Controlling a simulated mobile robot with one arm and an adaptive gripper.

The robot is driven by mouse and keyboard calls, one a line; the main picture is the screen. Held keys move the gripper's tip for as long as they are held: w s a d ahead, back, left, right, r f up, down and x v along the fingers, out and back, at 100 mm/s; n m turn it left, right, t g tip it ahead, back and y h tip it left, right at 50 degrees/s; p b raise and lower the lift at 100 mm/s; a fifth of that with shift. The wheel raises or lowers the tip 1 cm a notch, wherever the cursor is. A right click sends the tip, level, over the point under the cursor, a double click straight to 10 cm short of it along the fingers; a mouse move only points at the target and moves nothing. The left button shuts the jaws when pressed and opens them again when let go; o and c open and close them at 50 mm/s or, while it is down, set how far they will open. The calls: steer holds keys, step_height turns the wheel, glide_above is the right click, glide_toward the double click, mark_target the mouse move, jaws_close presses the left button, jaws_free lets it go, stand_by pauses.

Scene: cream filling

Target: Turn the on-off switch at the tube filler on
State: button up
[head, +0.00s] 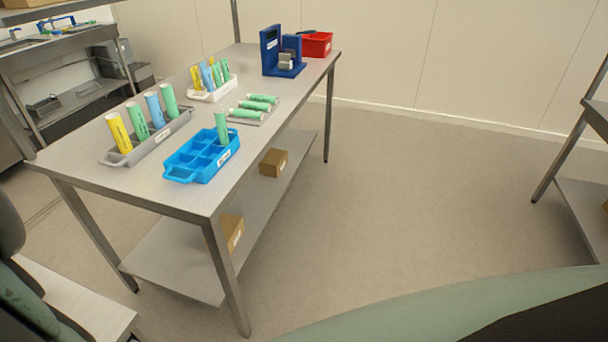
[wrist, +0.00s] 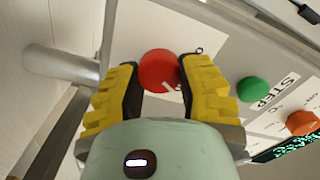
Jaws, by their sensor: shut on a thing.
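In the wrist view, a round red knob (wrist: 157,68) with a white mark sits on a light grey panel (wrist: 205,32). It looks like the on-off switch of the tube filler. My gripper (wrist: 160,78), with yellow and black fingers, is shut on the red knob, one finger on each side. The white mark is on the knob's lower right part. A small ring-like part sits just beyond the right fingertip. The head view shows neither my gripper nor the panel.
Right of the knob are a green button (wrist: 252,90) by a "STEP" label, an orange knob (wrist: 301,123) and a lit green display. A metal pipe (wrist: 60,63) is at left. The head view shows a steel table (head: 205,198) with trays and tubes; open floor lies right.

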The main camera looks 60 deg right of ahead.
steer(key=o, duration=1.2)
steer(key=shift+w, duration=0.1)
steer(key=v, duration=1.2)
steer(key=shift+r, duration=0.1)
